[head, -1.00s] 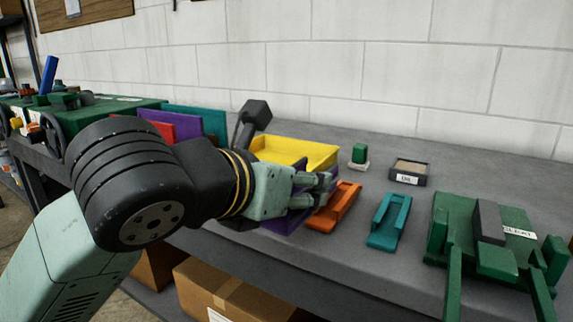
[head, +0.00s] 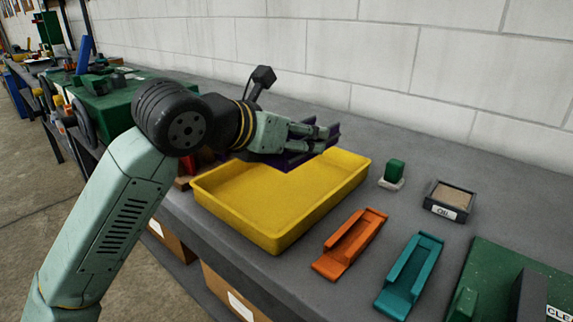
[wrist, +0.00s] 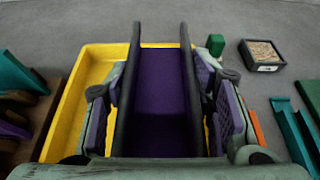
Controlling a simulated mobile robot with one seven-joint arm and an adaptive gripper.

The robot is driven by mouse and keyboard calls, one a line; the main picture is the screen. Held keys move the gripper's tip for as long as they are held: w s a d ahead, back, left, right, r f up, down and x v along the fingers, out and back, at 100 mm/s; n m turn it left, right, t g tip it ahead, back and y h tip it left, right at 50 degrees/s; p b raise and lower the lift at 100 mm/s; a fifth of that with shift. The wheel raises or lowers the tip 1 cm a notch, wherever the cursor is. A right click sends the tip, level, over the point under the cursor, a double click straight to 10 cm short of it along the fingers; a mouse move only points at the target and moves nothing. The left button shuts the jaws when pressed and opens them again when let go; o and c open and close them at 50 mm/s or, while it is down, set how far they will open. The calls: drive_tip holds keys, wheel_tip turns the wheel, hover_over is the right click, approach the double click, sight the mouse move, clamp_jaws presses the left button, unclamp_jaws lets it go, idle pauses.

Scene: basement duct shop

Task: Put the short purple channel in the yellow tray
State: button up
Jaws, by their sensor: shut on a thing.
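The purple channel (head: 294,161) is between the fingers of my gripper (head: 316,138), which is shut on it. In the wrist view the channel (wrist: 160,88) points straight ahead, with its purple floor between two dark side walls. The yellow tray (head: 279,243) stands on the bench and its visible floor is empty. In the head view the held channel appears at the tray's far edge, apparently raised. In the wrist view it overlaps the tray (wrist: 77,100); the exact height between them is hard to tell. The fingers hide part of the channel.
An orange channel (head: 349,245) and a teal channel (head: 410,276) lie right of the tray. A green block on a white base (head: 393,174), an open labelled box (head: 449,201) and a green fixture (head: 500,285) are further right. The wall runs behind.

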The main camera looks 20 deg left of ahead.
drive_tip(key=w+a+p, duration=0.1)
drive_tip(key=w+a, duration=0.1)
drive_tip(key=a, duration=0.1)
drive_tip(key=p, duration=0.1)
hover_over(283, 190)
wheel_tip(283, 190, down, 5)
drive_tip(key=shift+r, duration=0.1)
wheel_tip(283, 190, down, 5)
drive_tip(key=shift+r+p, duration=0.2)
drive_tip(key=shift+p, duration=0.3)
drive_tip(key=shift+f, duration=0.1)
drive_tip(key=shift+f+b, duration=0.2)
drive_tip(key=shift+b, duration=0.15)
drive_tip(key=o, duration=1.2)
drive_tip(key=shift+r, duration=0.15)
